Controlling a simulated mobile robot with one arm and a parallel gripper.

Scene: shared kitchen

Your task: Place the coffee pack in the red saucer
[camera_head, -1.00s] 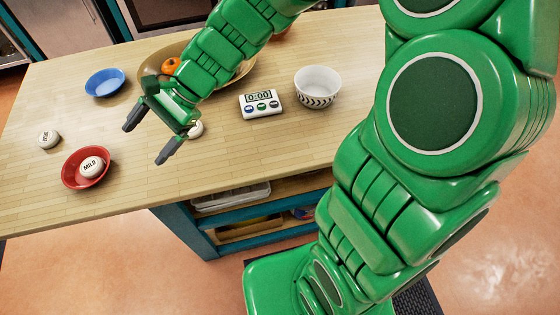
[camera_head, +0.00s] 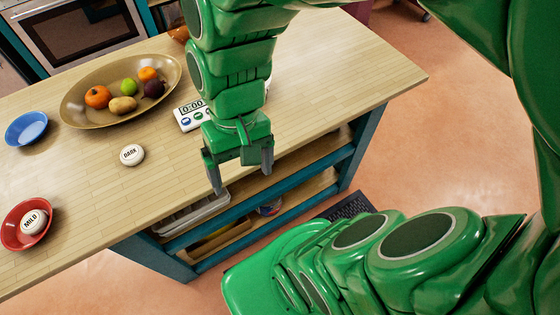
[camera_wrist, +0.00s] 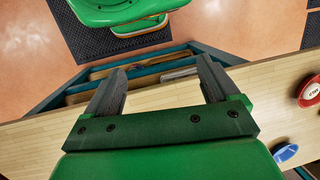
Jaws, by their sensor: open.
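A round white coffee pack marked MILD (camera_head: 33,222) sits in the red saucer (camera_head: 12,238) at the table's left front. A second round white pack, marked DARK (camera_head: 132,155), lies on the bare tabletop right of the saucer. My gripper (camera_head: 241,178) is open and empty, pointing down by the table's front edge, well to the right of both packs. In the wrist view, nothing is between my fingers (camera_wrist: 160,72); the red saucer (camera_wrist: 307,92) is at the right edge, partly cut off, with its pack in it.
A blue saucer (camera_head: 27,129) stands behind the red one. A brown oval bowl of fruit (camera_head: 72,117) is at the back, and a white timer (camera_head: 184,119) is partly behind my arm. Shelves (camera_head: 265,225) lie under the table edge. The tabletop between the DARK pack and the front edge is clear.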

